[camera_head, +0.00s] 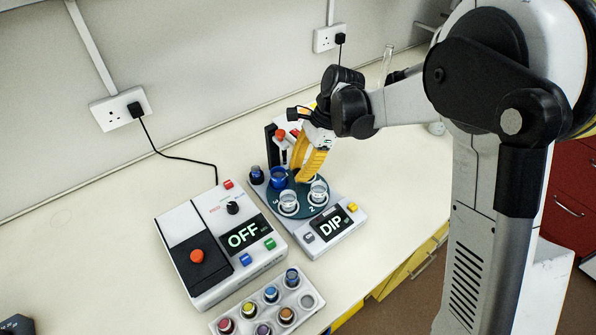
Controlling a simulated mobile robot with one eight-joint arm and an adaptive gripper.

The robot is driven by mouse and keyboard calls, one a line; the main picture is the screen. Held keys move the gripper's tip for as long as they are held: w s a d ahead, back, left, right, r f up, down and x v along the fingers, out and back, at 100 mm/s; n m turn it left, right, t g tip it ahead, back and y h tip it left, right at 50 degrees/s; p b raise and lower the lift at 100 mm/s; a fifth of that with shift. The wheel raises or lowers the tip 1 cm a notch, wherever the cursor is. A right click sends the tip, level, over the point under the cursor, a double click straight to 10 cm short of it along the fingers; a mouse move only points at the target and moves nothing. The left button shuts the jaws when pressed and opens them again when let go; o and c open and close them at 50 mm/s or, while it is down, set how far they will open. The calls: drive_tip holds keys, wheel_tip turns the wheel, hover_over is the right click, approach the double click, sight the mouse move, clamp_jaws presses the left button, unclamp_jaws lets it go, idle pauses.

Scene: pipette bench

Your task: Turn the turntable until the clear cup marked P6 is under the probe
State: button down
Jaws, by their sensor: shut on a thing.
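The dark teal turntable (302,207) sits on a pale base whose display reads DIP. Two clear cups stand at its front, a left clear cup (288,203) and a right clear cup (319,191). A blue cup (278,177) stands at its back left. Marks on the cups are too small to read, so I cannot tell which is P6. My gripper (308,176), with yellow fingers, reaches down over the back right of the turntable and is shut there. Its fingers hide what they grip. The probe stand (271,149) rises behind; the probe tip cannot be made out.
A control box (219,240) with an OFF display and a red knob stands left of the turntable. A white rack (263,316) of coloured pots is in front. A dark-capped bottle (257,175) is beside the turntable.

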drive_tip(key=shift+n+g, duration=0.3)
drive_tip(key=shift+n, duration=0.6)
drive_tip(key=c, duration=1.2)
unclamp_jaws()
drive_tip(key=shift+h, duration=0.3)
